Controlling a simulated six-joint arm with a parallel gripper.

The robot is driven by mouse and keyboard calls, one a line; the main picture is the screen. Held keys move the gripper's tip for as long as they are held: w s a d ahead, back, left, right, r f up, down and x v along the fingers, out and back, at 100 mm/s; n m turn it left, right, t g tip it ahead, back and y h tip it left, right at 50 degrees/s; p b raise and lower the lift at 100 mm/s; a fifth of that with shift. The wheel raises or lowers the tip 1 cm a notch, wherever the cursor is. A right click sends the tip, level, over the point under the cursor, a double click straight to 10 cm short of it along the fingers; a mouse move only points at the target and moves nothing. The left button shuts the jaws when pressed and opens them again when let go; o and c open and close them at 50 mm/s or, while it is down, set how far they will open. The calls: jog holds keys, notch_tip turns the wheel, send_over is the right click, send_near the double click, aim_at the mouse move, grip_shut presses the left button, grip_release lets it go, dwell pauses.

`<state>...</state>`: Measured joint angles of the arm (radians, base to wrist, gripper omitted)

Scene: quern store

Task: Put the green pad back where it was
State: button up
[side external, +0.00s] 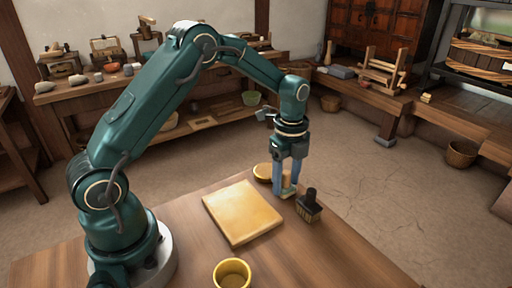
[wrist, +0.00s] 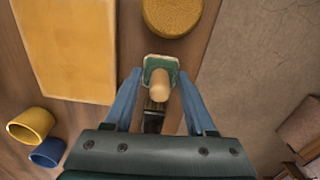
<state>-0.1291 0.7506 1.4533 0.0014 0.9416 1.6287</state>
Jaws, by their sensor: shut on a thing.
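The green pad (wrist: 152,64) is a small green square block with a rounded wooden knob (wrist: 160,84) on top. It shows small between the fingers in the side view (side external: 288,191). My gripper (wrist: 160,76) has its two blue fingers on either side of the pad and is shut on it. In the side view my gripper (side external: 287,188) points down at the far right part of the table. The pad is low, at or just above the tabletop; I cannot tell whether it touches.
A black brush (side external: 309,206) stands close right of the pad. A round yellow-brown disc (side external: 262,171) lies just behind. A yellow board (side external: 243,212) lies to the left. A yellow cup (side external: 232,274) is at the front; a blue cup (wrist: 47,152) is beside it. The table's front right is clear.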

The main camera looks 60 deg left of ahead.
aim_at(287, 172)
jog(key=shift+f, duration=0.15)
jog(key=o, duration=1.3)
jog(key=shift+f, duration=0.1)
notch_tip(287, 172, up, 12)
jog(key=shift+r, duration=0.15)
jog(key=s+d+r+n+t, duration=0.3)
jog(key=s+r+n, duration=0.3)
jog(key=s+n, duration=0.25)
jog(key=s+f+n+t, duration=0.1)
jog(key=s+n, duration=0.2)
jog(key=s+d+f+n, duration=0.1)
jog(key=s+n, duration=0.1)
jog(key=s, duration=0.1)
jog(key=s+f+n+t, duration=0.1)
jog(key=s+n, duration=0.2)
jog(key=s, duration=0.1)
jog(key=shift+d+f+n+t, duration=0.25)
jog(key=shift+f+n+t, duration=0.05)
jog(key=shift+n, duration=0.05)
